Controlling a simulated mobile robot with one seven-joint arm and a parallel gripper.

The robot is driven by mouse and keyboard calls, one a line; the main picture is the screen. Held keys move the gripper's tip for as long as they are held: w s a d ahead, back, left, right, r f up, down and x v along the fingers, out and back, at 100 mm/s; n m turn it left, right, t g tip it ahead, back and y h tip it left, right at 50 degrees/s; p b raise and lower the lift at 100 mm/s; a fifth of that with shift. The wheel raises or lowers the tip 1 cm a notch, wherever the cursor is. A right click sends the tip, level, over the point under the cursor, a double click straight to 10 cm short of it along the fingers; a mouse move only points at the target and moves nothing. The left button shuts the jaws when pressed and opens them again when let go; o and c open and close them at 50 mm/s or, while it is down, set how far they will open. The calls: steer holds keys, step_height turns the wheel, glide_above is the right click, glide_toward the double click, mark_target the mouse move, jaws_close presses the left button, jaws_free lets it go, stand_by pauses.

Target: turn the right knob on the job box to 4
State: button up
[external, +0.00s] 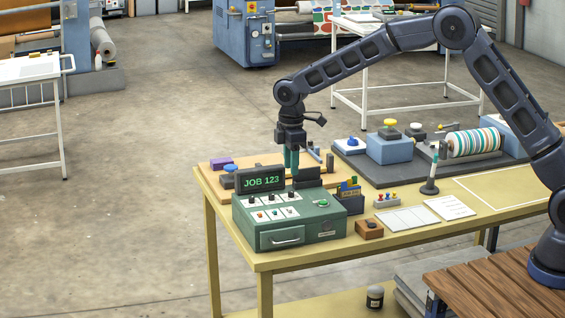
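The job box (315,232) is a green box on the near left part of the yellow table, with a drawer handle on its front. Three dark knobs stand in a row on white plates; the right knob (290,195) is nearest the display's right end. Its setting is too small to read. My gripper (292,172) points down with teal fingers above and behind the right knob, in front of a dark block. I cannot tell its finger gap or any contact.
A green button (323,203) sits on the box's right side. A card holder (349,198) and a brown block (369,229) stand to the right. Papers (408,219) lie flat beyond. A grey-based press with a striped roller (473,143) stands behind.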

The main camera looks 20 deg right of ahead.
mark_target(291, 194)
step_height(291, 194, down, 8)
steer(key=shift+r, duration=0.25)
jaws_close()
